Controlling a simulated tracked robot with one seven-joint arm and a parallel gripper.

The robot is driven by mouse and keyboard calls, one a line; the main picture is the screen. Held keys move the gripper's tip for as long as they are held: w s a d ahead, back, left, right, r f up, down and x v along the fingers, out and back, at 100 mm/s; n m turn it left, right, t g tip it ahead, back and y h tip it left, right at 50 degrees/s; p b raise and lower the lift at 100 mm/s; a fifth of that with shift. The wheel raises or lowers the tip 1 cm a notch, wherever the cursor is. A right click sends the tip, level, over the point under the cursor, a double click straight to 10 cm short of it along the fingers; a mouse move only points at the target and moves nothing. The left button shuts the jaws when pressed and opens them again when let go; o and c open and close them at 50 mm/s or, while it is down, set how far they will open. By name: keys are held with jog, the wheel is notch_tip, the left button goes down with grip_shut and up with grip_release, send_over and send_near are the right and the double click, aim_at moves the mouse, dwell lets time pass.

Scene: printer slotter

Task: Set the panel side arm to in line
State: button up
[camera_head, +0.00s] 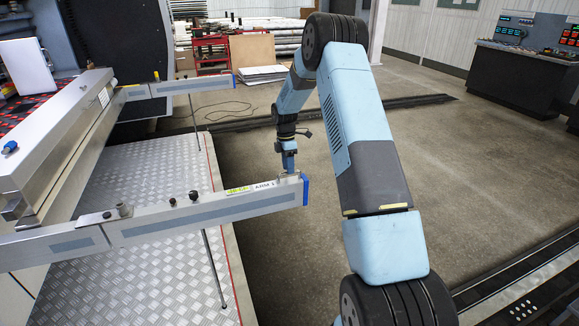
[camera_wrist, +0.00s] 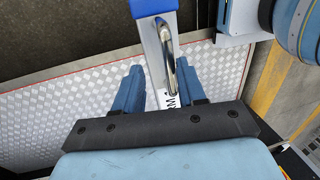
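The near grey metal arm (camera_head: 215,207) has a blue end cap, a label reading ARM and a small handle near its tip. It sticks out to the right over the tread plate and looks roughly in line with the beam section behind its hinge. My gripper (camera_head: 289,164) points down just above the handle end. In the wrist view, my gripper (camera_wrist: 161,76) is open, with its blue fingers apart on either side of the arm and the metal handle (camera_wrist: 168,48) beyond and between them. I cannot tell whether the fingers touch it.
A second similar arm (camera_head: 190,86) with a blue tip sticks out farther back. A thin rod stands below the near arm on the tread plate (camera_head: 135,285). A large machine is at left. Control consoles (camera_head: 520,75) stand at far right. The concrete floor between is open.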

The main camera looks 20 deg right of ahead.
notch_tip(320, 180, up, 13)
jog(key=w, duration=0.2)
jog(key=shift+w, duration=0.35)
jog(key=shift+r, duration=0.15)
jog(key=s+a+r+m+t, duration=0.2)
jog(key=s+r+m, duration=0.2)
jog(key=s+r, duration=0.65)
jog(key=s+a+r+m+t, duration=0.2)
jog(key=s+a+r+m, duration=0.15)
jog(key=s+r, duration=0.7)
jog(key=s+m+t, duration=0.3)
jog(key=s+m, duration=0.8)
jog(key=s, duration=1.6)
jog(key=shift+s+a+r+t, duration=0.3)
jog(key=shift+s+r+t, duration=0.1)
